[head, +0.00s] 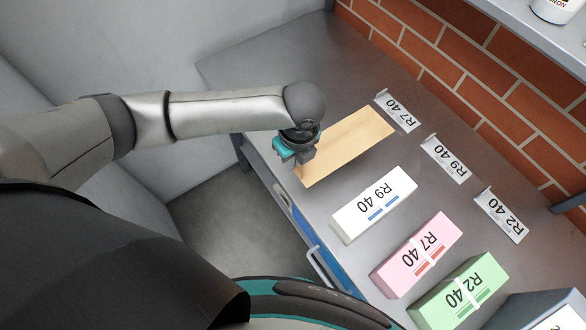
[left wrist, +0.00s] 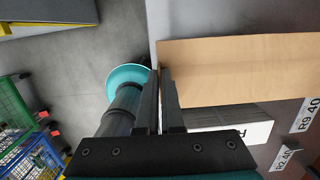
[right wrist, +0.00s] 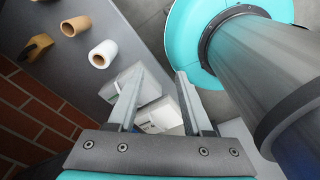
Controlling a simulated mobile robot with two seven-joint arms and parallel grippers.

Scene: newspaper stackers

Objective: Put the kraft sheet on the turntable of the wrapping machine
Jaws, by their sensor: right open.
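The kraft sheet (head: 350,144) is a flat tan rectangle at the left part of the grey table. It also fills the upper right of the left wrist view (left wrist: 240,70). My left gripper (head: 303,158) is at the sheet's near end by the table's front edge. Its fingers (left wrist: 162,75) are close together with the sheet's edge between them, and the sheet looks flat and level. My right gripper (right wrist: 155,80) is open and empty, away from the sheet. I cannot make out the turntable of the wrapping machine in any view.
White (head: 374,205), pink (head: 417,254) and green (head: 460,292) labelled bundles stand right of the sheet on the table (head: 265,75). Small label signs (head: 397,110) stand before the brick wall. Cardboard rolls (right wrist: 103,54) show in the right wrist view. Coloured wire carts (left wrist: 25,130) stand on the floor.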

